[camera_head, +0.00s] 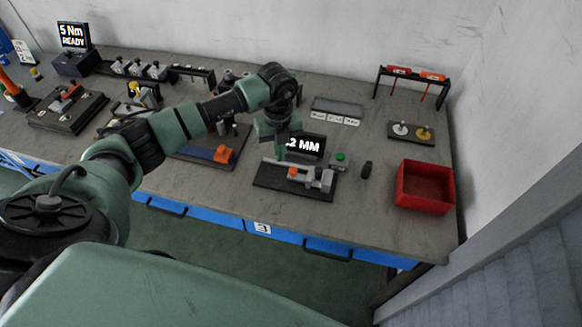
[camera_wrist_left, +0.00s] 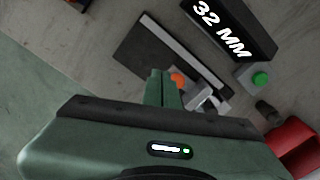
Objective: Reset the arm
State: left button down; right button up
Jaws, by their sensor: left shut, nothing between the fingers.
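My left arm reaches across the bench from the left in the head view. Its gripper (camera_head: 281,150) hangs over the dark measuring fixture (camera_head: 268,180), near a display whose reading is partly hidden by the arm. In the left wrist view the gripper fingers (camera_wrist_left: 164,88) are together with nothing between them. The fixture (camera_wrist_left: 150,58), with its orange knob (camera_wrist_left: 178,79) and metal part, lies beyond the fingertips. The display (camera_wrist_left: 228,30) reads 32 MM there. I cannot tell whether the fingers touch the fixture. My right gripper is not in view.
A red bin (camera_head: 424,187) stands at the bench's right end. A green button (camera_head: 340,157) and a small dark knob (camera_head: 367,169) sit right of the fixture. A rack with red and orange tags (camera_head: 413,75) stands behind. Bare bench (camera_head: 370,222) lies in front.

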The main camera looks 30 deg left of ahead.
pick_arm(q)
jog(key=shift+r, duration=0.35)
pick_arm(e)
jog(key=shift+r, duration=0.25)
